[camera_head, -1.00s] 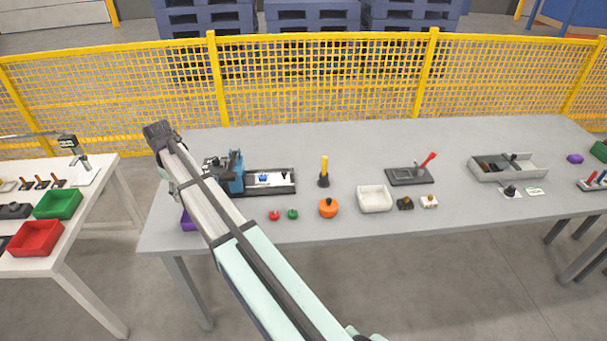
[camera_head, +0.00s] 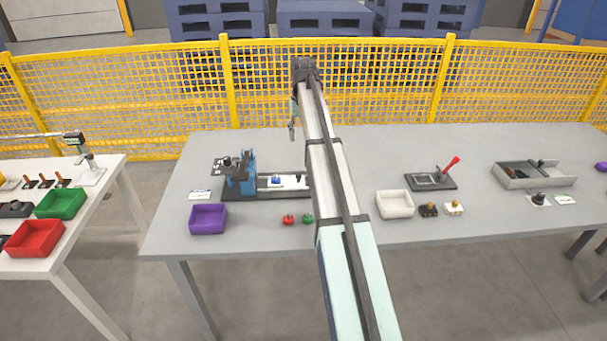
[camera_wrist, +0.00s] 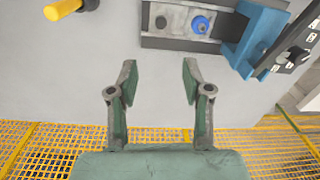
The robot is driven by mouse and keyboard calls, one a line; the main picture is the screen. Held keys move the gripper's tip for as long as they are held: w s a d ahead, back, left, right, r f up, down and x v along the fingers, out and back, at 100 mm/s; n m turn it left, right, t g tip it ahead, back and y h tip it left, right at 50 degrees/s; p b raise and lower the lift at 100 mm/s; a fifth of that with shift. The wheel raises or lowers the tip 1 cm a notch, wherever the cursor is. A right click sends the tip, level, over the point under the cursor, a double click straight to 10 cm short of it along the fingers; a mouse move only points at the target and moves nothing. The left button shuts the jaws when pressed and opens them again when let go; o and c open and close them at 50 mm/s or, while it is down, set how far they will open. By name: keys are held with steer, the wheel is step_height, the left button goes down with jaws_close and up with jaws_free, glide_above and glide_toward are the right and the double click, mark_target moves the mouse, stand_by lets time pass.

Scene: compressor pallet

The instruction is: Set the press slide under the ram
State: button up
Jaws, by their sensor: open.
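The press stands at the left of the grey table, with a blue frame (camera_head: 240,174) and a dark base with a pale track running right. The press slide, with a blue knob (camera_head: 276,179), sits on the track, to the right of the frame and apart from it. In the wrist view the blue knob (camera_wrist: 200,25) is at the top, and the blue frame (camera_wrist: 262,32) is right of it. My gripper (camera_wrist: 157,82) is open and empty, with the knob beyond its fingertips. In the head view my gripper (camera_head: 293,130) is over the table's back edge. The ram's underside is unclear.
A purple bin (camera_head: 208,219), a red knob (camera_head: 289,219) and a green knob (camera_head: 308,218) lie in front of the press. A yellow-handled tool (camera_wrist: 64,8) shows in the wrist view. A white tray (camera_head: 395,204) stands right of my arm. A yellow mesh fence (camera_head: 380,95) runs behind.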

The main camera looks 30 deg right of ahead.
mark_target(299, 174)
steer(key=f+p, duration=0.1)
steer(key=f, duration=0.4)
steer(key=f+p, duration=0.1)
steer(key=f, duration=0.5)
steer(key=a+f+p, duration=0.1)
steer(key=f, duration=0.4)
steer(key=shift+w+f, duration=0.1)
steer(key=shift+f, duration=0.25)
jaws_close()
steer(key=shift+d, duration=0.1)
